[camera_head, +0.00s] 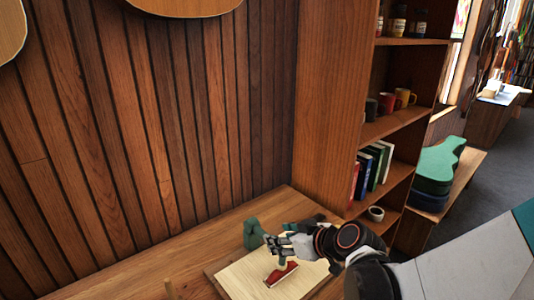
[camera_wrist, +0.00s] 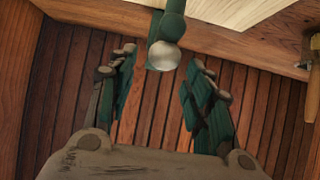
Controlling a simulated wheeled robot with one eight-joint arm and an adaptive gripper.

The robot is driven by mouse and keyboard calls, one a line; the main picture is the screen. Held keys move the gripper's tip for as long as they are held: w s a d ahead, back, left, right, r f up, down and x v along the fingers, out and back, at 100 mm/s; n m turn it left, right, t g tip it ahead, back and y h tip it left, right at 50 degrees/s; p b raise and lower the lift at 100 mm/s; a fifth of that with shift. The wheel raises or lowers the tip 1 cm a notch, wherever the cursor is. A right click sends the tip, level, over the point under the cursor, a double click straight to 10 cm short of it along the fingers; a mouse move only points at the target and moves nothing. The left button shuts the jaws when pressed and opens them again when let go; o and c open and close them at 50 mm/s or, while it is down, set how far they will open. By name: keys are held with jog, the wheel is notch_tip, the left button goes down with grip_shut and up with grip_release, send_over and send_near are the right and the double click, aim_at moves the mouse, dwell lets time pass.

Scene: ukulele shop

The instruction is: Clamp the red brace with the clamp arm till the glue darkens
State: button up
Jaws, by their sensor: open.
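The red brace (camera_head: 281,274) lies on a pale board (camera_head: 238,283) on the bench in the head view. A green clamp body (camera_head: 252,232) stands at the board's back edge. In the wrist view, the green clamp arm (camera_wrist: 173,18) ends in a round pale metal knob (camera_wrist: 164,56). My gripper (camera_head: 279,246) is just above the brace and partly hides the clamp. In the wrist view my gripper (camera_wrist: 163,60) is open, with the knob between or just beyond its fingertips; contact cannot be told. The glue's colour cannot be made out.
A wooden shelf unit (camera_head: 325,95) with mugs, books and jars stands behind and right of the bench. A plank wall (camera_head: 150,130) closes off the back. The bench left of the board (camera_head: 140,272) is mostly clear.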

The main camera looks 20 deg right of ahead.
jog(key=shift+w+a+r+g+h+p, duration=1.15)
jog(key=shift+w+r+g+p, duration=1.4)
jog(key=shift+w+p, duration=1.35)
jog(key=shift+w+a+r+g+h+p, duration=0.65)
jog(key=shift+w+a+r+g+p, duration=0.9)
jog(key=shift+w+r+g+p, duration=1.65)
notch_tip(320, 180, up, 11)
jog(key=w+p, duration=0.1)
jog(key=p, duration=0.1)
jog(key=shift+t, duration=0.45)
jog(key=shift+f, duration=0.15)
jog(key=s+f+m+t+b, duration=0.25)
jog(key=s+b, duration=0.55)
jog(key=s, duration=0.6)
jog(key=s+d+f+m+t+b, duration=0.1)
jog(key=s+f+t+b, duration=0.3)
jog(key=s+f+b, duration=0.4)
jog(key=s+f, duration=0.4)
jog(key=s, duration=0.2)
jog(key=shift+t, duration=0.35)
